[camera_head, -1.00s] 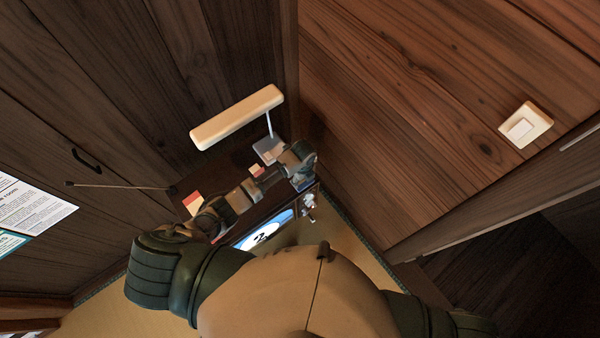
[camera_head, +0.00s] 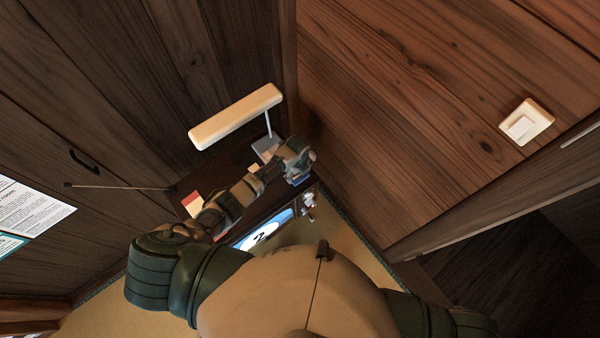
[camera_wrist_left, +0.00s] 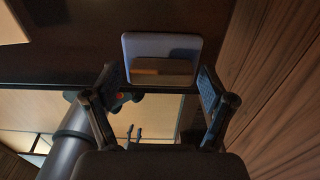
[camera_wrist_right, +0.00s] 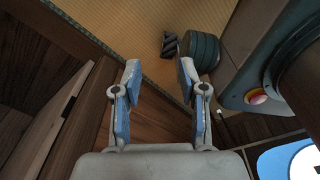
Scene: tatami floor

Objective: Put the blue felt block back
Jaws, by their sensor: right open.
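My left gripper (camera_head: 299,166) is over the dark desk near the lamp. In the left wrist view its two fingers (camera_wrist_left: 163,82) stand wide apart. A small blue patch (camera_head: 299,181) shows just below the gripper in the head view. My right gripper (camera_wrist_right: 160,72) is open and empty, pointing down over the floor.
A cream desk lamp (camera_head: 236,117) stands behind the left gripper. A red-and-white card (camera_head: 192,203) and a lit screen (camera_head: 264,235) are near my forearm. A wooden wall (camera_head: 420,110) closes the right side. Tatami (camera_wrist_right: 150,30) shows below the right gripper.

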